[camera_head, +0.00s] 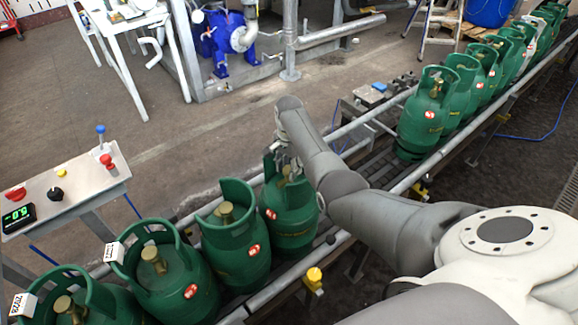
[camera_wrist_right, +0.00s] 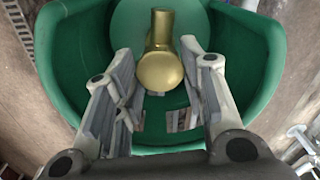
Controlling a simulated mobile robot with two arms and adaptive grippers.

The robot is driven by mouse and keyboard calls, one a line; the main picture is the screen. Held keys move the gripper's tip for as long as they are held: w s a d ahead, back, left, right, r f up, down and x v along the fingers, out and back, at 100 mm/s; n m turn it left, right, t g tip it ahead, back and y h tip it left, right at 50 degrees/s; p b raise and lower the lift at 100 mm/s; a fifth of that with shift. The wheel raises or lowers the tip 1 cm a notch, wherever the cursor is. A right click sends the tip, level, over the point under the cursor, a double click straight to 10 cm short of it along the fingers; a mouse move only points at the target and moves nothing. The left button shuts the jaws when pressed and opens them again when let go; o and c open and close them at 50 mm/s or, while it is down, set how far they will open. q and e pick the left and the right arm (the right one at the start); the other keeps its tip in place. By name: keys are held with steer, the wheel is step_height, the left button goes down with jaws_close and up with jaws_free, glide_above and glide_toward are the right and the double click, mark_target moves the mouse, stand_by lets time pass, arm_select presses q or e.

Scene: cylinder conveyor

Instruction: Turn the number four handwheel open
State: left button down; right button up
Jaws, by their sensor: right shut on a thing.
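A green gas cylinder (camera_head: 290,215) stands upright in the conveyor row, at the right end of the near group. Its brass handwheel (camera_wrist_right: 160,72) shows in the wrist view inside the green collar (camera_wrist_right: 262,50). My right gripper (camera_head: 284,168) reaches down into the collar from above. In the wrist view the fingers of my right gripper (camera_wrist_right: 165,78) sit on both sides of the handwheel and are shut on it. In the head view the collar and fingers partly hide the handwheel. I see no number on this cylinder. My left gripper is not in view.
More green cylinders (camera_head: 236,245) stand close on the left. Others (camera_head: 425,122) stand farther up the conveyor, with empty conveyor (camera_head: 375,160) between. A control panel (camera_head: 65,190) with buttons and a display is at left. Conveyor rails (camera_head: 345,235) run alongside.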

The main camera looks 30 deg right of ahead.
steer(key=n+p, duration=0.2)
steer(key=n, duration=0.1)
steer(key=shift+r+n, duration=0.15)
steer(key=shift+n, duration=0.25)
steer(key=n+p, duration=0.1)
steer(key=n, duration=0.1)
steer(key=shift+n, duration=0.4)
steer(key=n, duration=0.3)
steer(key=shift+n+p, duration=0.3)
steer(key=n, duration=0.9)
steer(key=shift+n, duration=2.3)
